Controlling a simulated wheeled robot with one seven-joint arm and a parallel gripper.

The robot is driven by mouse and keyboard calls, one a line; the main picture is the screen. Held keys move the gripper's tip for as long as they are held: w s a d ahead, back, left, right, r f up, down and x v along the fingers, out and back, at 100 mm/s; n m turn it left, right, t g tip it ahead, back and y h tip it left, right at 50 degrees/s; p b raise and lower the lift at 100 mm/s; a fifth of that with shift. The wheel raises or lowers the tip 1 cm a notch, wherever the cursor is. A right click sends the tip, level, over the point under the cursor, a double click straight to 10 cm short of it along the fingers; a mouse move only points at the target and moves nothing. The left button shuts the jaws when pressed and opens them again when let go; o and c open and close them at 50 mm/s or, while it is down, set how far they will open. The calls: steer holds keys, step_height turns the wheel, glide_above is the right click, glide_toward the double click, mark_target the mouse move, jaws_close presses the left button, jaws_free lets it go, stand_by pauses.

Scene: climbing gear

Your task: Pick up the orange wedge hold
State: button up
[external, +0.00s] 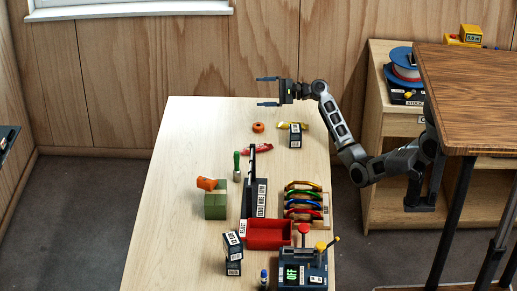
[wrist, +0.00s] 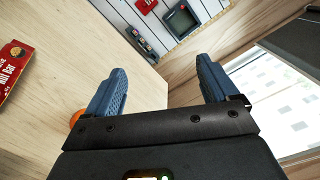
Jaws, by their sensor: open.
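An orange piece (external: 206,183), wedge-like in outline, rests tilted on top of a green block (external: 215,206) at the left of the table in the external view. It looks like the orange wedge hold, but its exact shape is too small to be sure. My gripper (external: 267,91) is open and empty at the far edge of the table, well away from that piece. In the wrist view my open gripper (wrist: 161,75) has nothing between its fingers. A bit of orange (wrist: 76,118) peeks out beside the left finger, mostly hidden.
A small orange ring (external: 258,127) lies near my gripper. A red packet (external: 257,149), a yellow item (external: 292,125) and a dark box (external: 295,136) are close by. A red tray (external: 268,234) and a rack (external: 305,207) stand nearer the front. The table's left side is clear.

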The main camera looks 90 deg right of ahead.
mark_target(207, 178)
steer(key=w+a+r+n+g+y, duration=0.1)
steer(key=w+a+r+g+y, duration=0.2)
steer(key=a, duration=0.5)
steer(key=w+a+r+y, duration=0.25)
steer(key=w+a, duration=0.25)
steer(key=a, duration=0.3)
steer(key=w+a+r+n+g+y, duration=0.1)
steer(key=w+a+r+g+y, duration=0.1)
steer(key=w+a+y, duration=0.45)
steer(key=a+f+g+b, duration=0.1)
steer(key=a+f+g, duration=0.1)
steer(key=a+f, duration=0.2)
steer(key=a+f+m+g+b, duration=0.1)
steer(key=a+f+g, duration=0.2)
steer(key=a+f, duration=0.1)
steer(key=a+f+g+h+b, duration=0.1)
steer(key=a+f+g, duration=0.1)
steer(key=a+f, duration=0.2)
steer(key=shift+w+a+f+g, duration=0.1)
steer(key=shift+w+a+g, duration=0.1)
steer(key=shift+a, duration=0.45)
steer(key=shift+w+a+f+g, duration=0.1)
steer(key=shift+a+g, duration=0.1)
steer(key=shift+a, duration=0.4)
steer(key=shift+b+x, duration=0.45)
steer(key=shift+x, duration=2.5)
steer(key=shift+w, duration=0.1)
